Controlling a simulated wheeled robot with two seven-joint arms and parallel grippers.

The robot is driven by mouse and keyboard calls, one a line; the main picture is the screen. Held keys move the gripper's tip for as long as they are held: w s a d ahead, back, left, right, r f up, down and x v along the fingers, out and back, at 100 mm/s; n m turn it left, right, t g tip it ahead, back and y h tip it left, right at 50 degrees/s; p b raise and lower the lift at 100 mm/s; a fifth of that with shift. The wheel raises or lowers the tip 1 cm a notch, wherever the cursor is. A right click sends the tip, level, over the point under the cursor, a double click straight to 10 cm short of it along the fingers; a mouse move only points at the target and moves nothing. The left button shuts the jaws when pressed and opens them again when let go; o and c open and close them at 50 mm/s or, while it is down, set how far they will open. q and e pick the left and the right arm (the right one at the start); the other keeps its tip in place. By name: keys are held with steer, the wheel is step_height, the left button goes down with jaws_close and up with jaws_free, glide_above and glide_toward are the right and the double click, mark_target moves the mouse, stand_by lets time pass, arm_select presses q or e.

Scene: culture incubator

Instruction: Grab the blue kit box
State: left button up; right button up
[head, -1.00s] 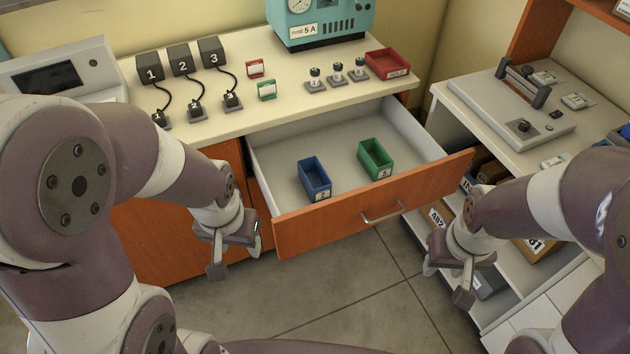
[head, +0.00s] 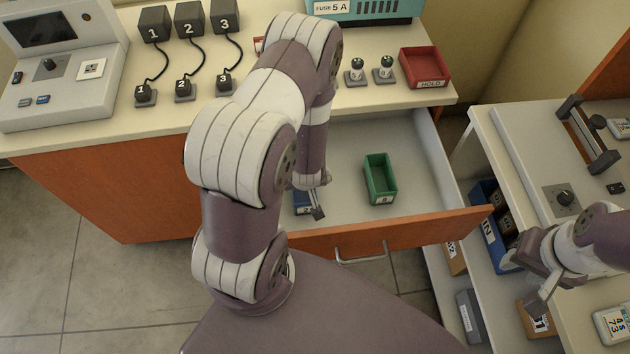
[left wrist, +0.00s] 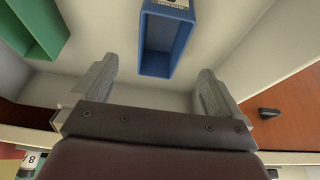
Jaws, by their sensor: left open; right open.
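The blue kit box (head: 303,203) sits in the open drawer, mostly hidden in the head view behind my left arm. In the left wrist view the blue box (left wrist: 166,40) is open-topped and lies just beyond the fingers, between their lines. My left gripper (left wrist: 155,85) is open and empty over the drawer; in the head view only part of it (head: 316,200) shows beside the box. My right gripper (head: 540,280) is open and empty at the right, by the side shelves.
A green box (head: 380,178) stands in the drawer to the right of the blue one. The drawer's orange front (head: 400,232) and side walls surround them. A red HOLD tray (head: 424,68) and fuse posts are on the counter above. A blue IN bin (head: 490,235) is on the right shelf.

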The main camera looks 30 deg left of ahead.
arm_select(q)
glide_above(303, 194)
step_height(303, 194, down, 8)
steer(key=shift+f, duration=0.1)
steer(key=shift+f+b, duration=0.2)
steer(key=shift+b, duration=0.1)
stand_by(0.5)
steer(key=c, duration=1.1)
